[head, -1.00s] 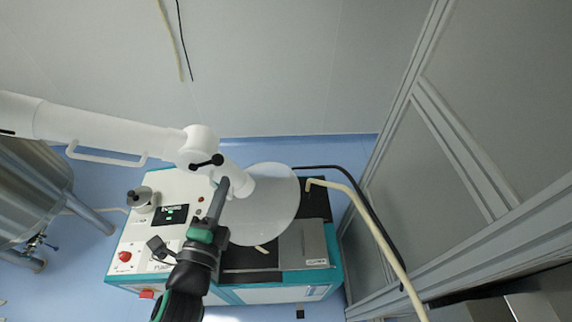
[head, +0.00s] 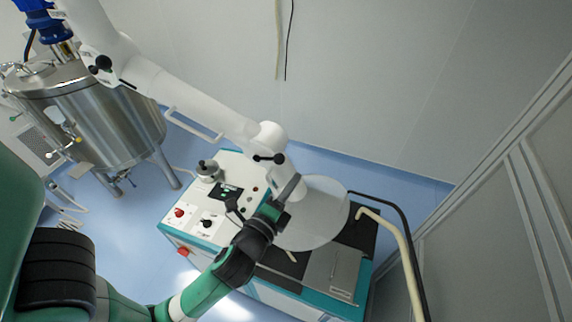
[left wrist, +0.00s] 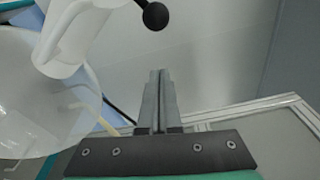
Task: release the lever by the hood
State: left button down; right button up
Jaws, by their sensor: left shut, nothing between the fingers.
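The white hood (head: 312,218) is a round translucent cone at the end of a jointed white arm (head: 190,95), above the machine. The lever (head: 270,158) is a short black handle with a ball end at the arm's joint just above the hood. In the left wrist view the lever's black ball (left wrist: 155,15) shows at the top, beyond the fingertips. My left gripper (head: 293,183) is shut and empty, beside the hood and just below the lever in the head view. Its closed fingers (left wrist: 159,78) point up in the wrist view, apart from the ball. My right gripper is not in view.
The white and teal machine (head: 207,228) with knobs and a display stands below. A steel tank (head: 110,120) is at the left. A beige hose (head: 405,250) and black cable run on the right. A grey framed panel (head: 535,200) bounds the right side.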

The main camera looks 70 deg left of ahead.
aim_at(268, 159)
pick_arm(q)
jog(key=a+p, duration=0.1)
jog(key=a, duration=0.2)
jog(key=a+p, duration=0.1)
jog(key=shift+s+a+r+p, duration=0.1)
jog(key=shift+a+r+p, duration=0.2)
jog(key=shift+a, duration=0.05)
